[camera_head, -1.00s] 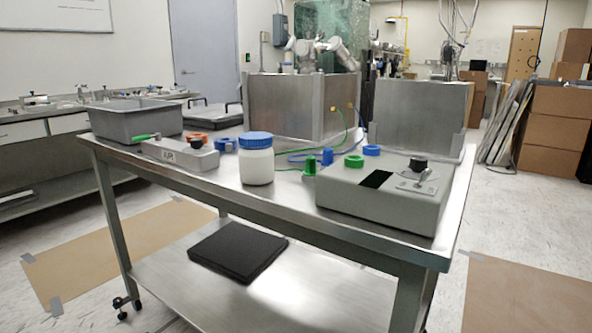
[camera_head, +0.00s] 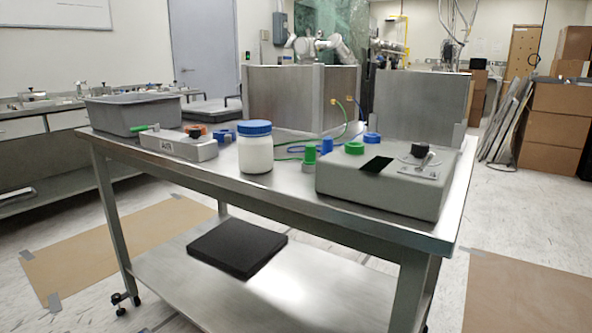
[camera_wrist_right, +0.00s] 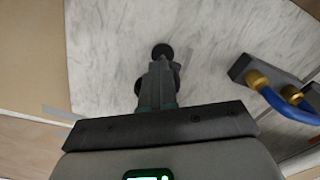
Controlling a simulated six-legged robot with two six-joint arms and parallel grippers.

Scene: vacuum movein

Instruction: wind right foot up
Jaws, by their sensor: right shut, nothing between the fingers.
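In the right wrist view my right gripper (camera_wrist_right: 157,88) is shut and empty, with its narrow fingers pointing up the picture over the pale marbled floor. A dark round piece (camera_wrist_right: 162,50) shows just beyond the fingertips. It may be a foot, but I cannot tell, nor whether the fingers touch it. In the head view a small dark foot or caster (camera_head: 122,304) is at the bottom of the steel table's left front leg. The bottom of the right front leg (camera_head: 413,290) is cut off by the frame. Neither gripper shows in the head view.
A dark block with brass fittings and a blue hose (camera_wrist_right: 272,92) lies right of my fingers. The steel table (camera_head: 290,205) carries a grey box (camera_head: 340,185), a blue-lidded jar (camera_head: 255,155) and a grey tub (camera_head: 130,115). A black pad (camera_head: 237,248) lies on its lower shelf.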

